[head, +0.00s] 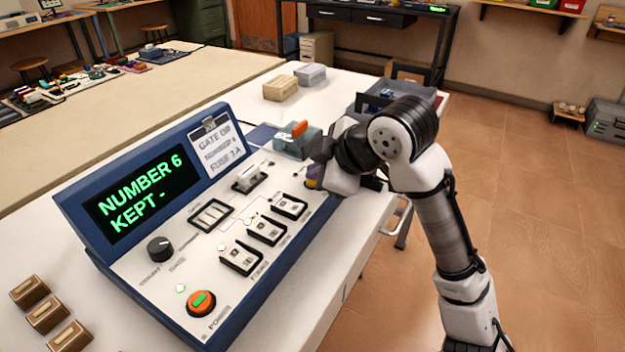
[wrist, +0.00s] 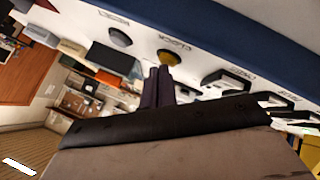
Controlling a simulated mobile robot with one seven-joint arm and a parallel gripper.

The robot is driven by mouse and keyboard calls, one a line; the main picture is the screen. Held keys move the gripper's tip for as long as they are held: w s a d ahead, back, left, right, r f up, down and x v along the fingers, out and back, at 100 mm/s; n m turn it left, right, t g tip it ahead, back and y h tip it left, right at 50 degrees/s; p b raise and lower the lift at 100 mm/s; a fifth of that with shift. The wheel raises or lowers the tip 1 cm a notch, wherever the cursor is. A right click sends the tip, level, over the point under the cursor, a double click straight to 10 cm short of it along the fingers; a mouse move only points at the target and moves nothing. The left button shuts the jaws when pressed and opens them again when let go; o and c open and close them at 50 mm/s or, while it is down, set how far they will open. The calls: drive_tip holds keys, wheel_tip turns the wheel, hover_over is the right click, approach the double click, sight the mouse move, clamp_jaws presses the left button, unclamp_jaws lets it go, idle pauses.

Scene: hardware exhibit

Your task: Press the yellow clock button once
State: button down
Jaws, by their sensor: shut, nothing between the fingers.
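The yellow clock button (wrist: 168,57) is a small yellow dome beside a printed label in the wrist view. In the head view a sliver of yellow (head: 311,184) shows below my gripper, which hides most of that spot. My gripper (wrist: 158,74) is shut and empty. Its dark fingertips point at the button and overlap its lower edge in the wrist view; I cannot tell whether they touch it. In the head view my gripper (head: 314,171) is at the right edge of the blue-framed console (head: 228,294). The console display (head: 140,195) reads "NUMBER 6 KEPT -".
Brown blocks (head: 47,314) lie at the left. A grey-green box with an orange top (head: 297,142) stands behind my gripper.

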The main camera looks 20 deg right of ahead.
drive_tip(key=shift+f, duration=0.3)
drive_tip(key=shift+r, duration=0.1)
idle(0.3)
drive_tip(key=shift+r+p, duration=0.55)
drive_tip(key=shift+r, duration=0.3)
wheel_tip(320, 180, up, 5)
drive_tip(key=p, duration=0.4)
drive_tip(key=shift+f, duration=0.1)
idle(0.5)
